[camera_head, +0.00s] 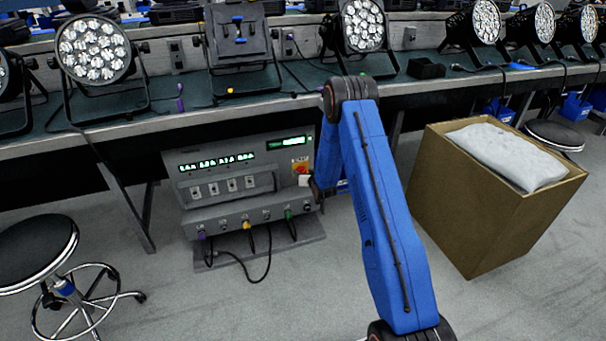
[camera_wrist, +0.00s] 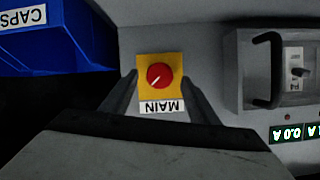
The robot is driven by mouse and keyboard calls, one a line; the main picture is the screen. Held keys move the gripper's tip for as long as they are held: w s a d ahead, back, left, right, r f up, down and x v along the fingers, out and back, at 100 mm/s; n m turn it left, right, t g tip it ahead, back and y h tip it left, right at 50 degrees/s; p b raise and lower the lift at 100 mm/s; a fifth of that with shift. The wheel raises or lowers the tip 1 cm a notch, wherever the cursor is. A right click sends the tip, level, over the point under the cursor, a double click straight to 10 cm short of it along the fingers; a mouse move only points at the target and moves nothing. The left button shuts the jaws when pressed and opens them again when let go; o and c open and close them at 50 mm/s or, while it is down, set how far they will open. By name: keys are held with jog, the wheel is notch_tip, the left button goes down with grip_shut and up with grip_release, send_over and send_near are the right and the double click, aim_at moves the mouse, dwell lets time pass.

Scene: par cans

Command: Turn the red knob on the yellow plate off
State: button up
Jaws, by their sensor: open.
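I cannot tell how far the fingertips are from the panel. In the head view the yellow plate (camera_head: 299,163) shows at the right of the cabinet's front, and my blue arm hides part of the area beside it.
The grey cabinet (camera_head: 230,213) has green displays, switches and cables below. A cardboard box (camera_head: 465,215) and a stool (camera_head: 38,248) stand on the floor.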

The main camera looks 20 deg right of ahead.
jog(key=shift+x, duration=0.85)
jog(key=c, duration=1)
jog(key=shift+c, duration=0.2)
